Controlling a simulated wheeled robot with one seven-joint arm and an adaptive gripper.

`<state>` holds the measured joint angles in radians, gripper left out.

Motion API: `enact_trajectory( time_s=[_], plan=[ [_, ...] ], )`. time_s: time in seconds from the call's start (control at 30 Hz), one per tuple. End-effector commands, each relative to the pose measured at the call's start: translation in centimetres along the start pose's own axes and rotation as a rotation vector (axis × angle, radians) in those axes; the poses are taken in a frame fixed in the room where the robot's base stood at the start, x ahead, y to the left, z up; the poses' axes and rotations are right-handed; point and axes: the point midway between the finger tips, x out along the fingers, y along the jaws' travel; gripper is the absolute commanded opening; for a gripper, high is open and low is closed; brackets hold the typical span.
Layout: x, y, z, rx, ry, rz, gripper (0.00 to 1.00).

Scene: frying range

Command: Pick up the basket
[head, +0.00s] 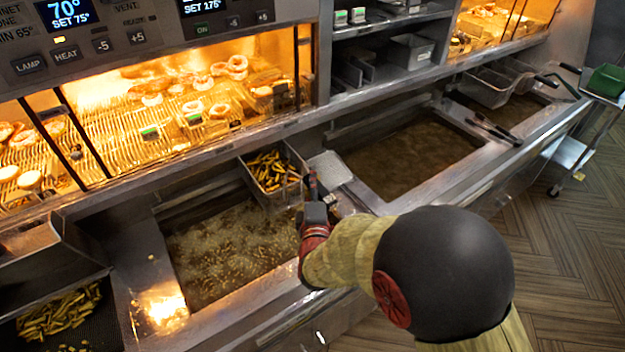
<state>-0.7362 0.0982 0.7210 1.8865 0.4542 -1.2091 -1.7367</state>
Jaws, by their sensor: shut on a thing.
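A metal fry basket (291,200) filled with golden fries (270,171) is at the right edge of the near fryer vat (225,240). It looks to be above the oil at the vat's back right. My gripper (313,194) reaches in from the lower right and is shut on the basket's handle side. My wrist and arm cover part of the handle and the fingertips, so the exact grip is partly hidden. Whether the basket touches the vat rim I cannot tell.
Bubbling oil fills the near vat. A second vat (410,155) lies to the right, with another basket (487,88) beyond it. Loose fries (58,312) lie in a tray at lower left. Lit warming shelves (180,110) stand behind. The wooden floor (570,240) is clear at right.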

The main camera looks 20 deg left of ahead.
Motion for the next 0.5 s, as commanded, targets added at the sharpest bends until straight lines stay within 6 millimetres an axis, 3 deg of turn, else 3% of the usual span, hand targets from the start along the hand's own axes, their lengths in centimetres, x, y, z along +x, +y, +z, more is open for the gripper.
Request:
enact_trajectory(
  time_s=[0.27, 0.5],
  plan=[
    [-2.9, 0.1, -0.1, 0.0, 0.003, 0.0, 0.0],
    [-7.6, 0.3, -0.1, 0.001, 0.003, 0.001, 0.0]
  ],
)
